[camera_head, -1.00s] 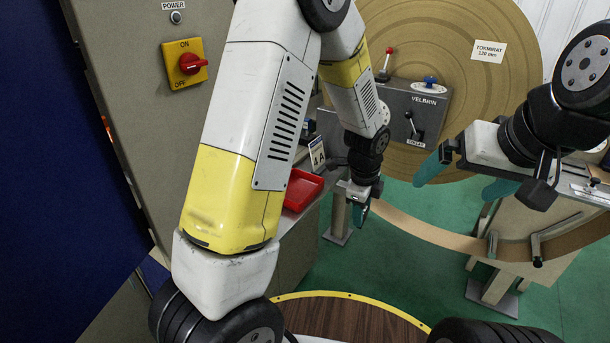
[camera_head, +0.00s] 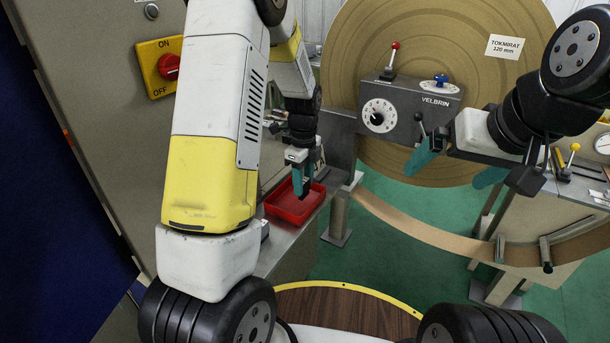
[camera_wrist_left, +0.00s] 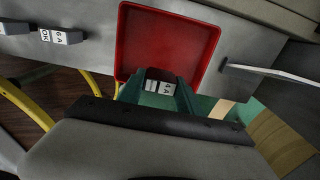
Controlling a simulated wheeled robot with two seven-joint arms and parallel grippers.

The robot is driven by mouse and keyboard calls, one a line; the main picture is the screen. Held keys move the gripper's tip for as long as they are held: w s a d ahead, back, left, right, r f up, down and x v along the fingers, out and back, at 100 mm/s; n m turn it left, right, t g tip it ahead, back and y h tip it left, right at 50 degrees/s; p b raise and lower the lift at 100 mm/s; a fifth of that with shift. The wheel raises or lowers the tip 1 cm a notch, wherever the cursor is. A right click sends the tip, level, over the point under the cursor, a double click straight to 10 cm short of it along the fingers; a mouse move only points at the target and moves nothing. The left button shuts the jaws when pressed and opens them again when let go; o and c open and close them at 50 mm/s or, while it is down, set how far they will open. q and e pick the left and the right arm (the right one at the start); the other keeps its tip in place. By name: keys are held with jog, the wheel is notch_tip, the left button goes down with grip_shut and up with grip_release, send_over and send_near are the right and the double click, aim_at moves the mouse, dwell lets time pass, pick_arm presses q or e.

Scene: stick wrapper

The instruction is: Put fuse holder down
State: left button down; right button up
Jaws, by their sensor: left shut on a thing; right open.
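My left gripper (camera_head: 303,184) points down over the red tray (camera_head: 316,194) in the head view. In the left wrist view, its teal fingers (camera_wrist_left: 160,98) are shut on a small fuse holder (camera_wrist_left: 160,80) with a dark top and a white label. The label's text is too small to read surely. The holder overlaps the near part of the red tray (camera_wrist_left: 135,45), which looks empty otherwise; I cannot tell whether it touches the tray floor. In the head view the holder is hardly visible between the fingers. My right gripper (camera_head: 452,168) is open and empty, away to the right.
The tray stands on a grey metal ledge (camera_wrist_left: 260,45). Labelled blocks (camera_wrist_left: 60,38) sit at the left of the wrist view. A control box with a dial (camera_head: 410,108) and a large brown roll (camera_head: 360,50) stand behind. A brown strip (camera_head: 420,229) curves at the right.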

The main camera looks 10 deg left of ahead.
pick_arm(q)
jog(key=a, duration=0.1)
jog(key=w+a, duration=0.1)
jog(key=shift+a+f, duration=0.1)
jog(key=shift+a, duration=0.25)
notch_tip(320, 180, down, 3)
jog(key=shift+f, duration=0.2)
jog(key=c, duration=0.8)
grip_release()
jog(key=s+r+n+t, duration=0.1)
jog(key=s+r+n, duration=0.1)
jog(key=r, duration=0.7)
jog(key=s+r+n, duration=0.2)
jog(key=r, duration=0.7)
jog(key=s+r+n+t, duration=0.1)
jog(key=s+r+n, duration=0.2)
jog(key=s+n, duration=0.2)
jog(key=s+d+r+n+t+h, duration=0.1)
jog(key=s+r+n+t, duration=0.1)
jog(key=s+n, duration=0.4)
jog(key=s+d+r+n+t+h, duration=0.1)
jog(key=s+r+n, duration=0.3)
jog(key=s, duration=0.5)
jog(key=shift+s+d+n+t, duration=0.1)
jog(key=shift+n+t, duration=0.2)
jog(key=shift+n, duration=0.3)
jog(key=shift+s+d+n+t, duration=0.1)
jog(key=shift+n+t, duration=0.2)
jog(key=shift+n, duration=0.3)
